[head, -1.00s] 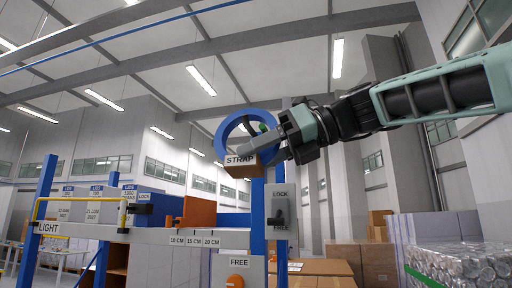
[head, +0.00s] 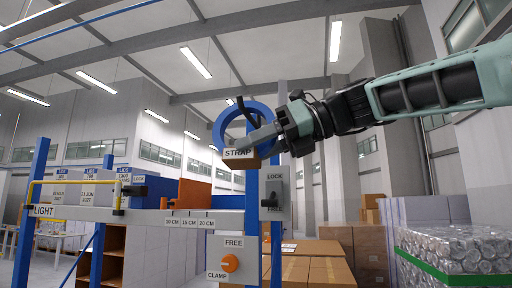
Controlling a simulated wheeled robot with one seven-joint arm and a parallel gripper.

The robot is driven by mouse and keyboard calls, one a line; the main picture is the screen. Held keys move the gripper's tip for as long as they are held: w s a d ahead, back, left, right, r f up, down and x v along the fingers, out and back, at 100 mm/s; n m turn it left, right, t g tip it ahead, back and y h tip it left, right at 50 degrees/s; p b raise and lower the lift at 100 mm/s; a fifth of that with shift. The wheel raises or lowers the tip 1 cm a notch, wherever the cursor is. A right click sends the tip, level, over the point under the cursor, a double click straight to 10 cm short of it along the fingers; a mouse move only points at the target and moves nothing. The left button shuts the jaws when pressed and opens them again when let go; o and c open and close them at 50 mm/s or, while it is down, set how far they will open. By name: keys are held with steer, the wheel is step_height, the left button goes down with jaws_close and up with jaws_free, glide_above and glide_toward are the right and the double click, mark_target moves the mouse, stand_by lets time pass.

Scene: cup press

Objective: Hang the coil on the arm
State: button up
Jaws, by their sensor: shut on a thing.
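The coil is a blue ring (head: 221,122) at the top of the blue post (head: 252,187) in the head view. My gripper (head: 264,136) comes in from the right, shut on the coil at its right side. A dark bar (head: 242,107) shows inside and across the ring's upper part; it may be the arm. I cannot tell whether the ring is around it or in front of it. A brown block labelled STRAP (head: 238,154) shows just below the ring and covers its lower edge. The gripper hides the ring's right part.
A grey LOCK/FREE switch box (head: 276,201) is on the post, with a FREE/CLAMP box and orange knob (head: 229,263) lower. A grey rail (head: 150,216) runs left to a yellow frame (head: 32,190). Cartons (head: 315,268) and wrapped cans (head: 455,252) stand right.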

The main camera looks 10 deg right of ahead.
steer(key=shift+f, duration=0.2)
steer(key=o, duration=1.1)
steer(key=shift+o, duration=0.2)
steer(key=shift+r, duration=0.1)
steer(key=b+v, duration=0.3)
steer(key=v, duration=1.4)
steer(key=shift+r, duration=0.15)
steer(key=shift+d, duration=0.1)
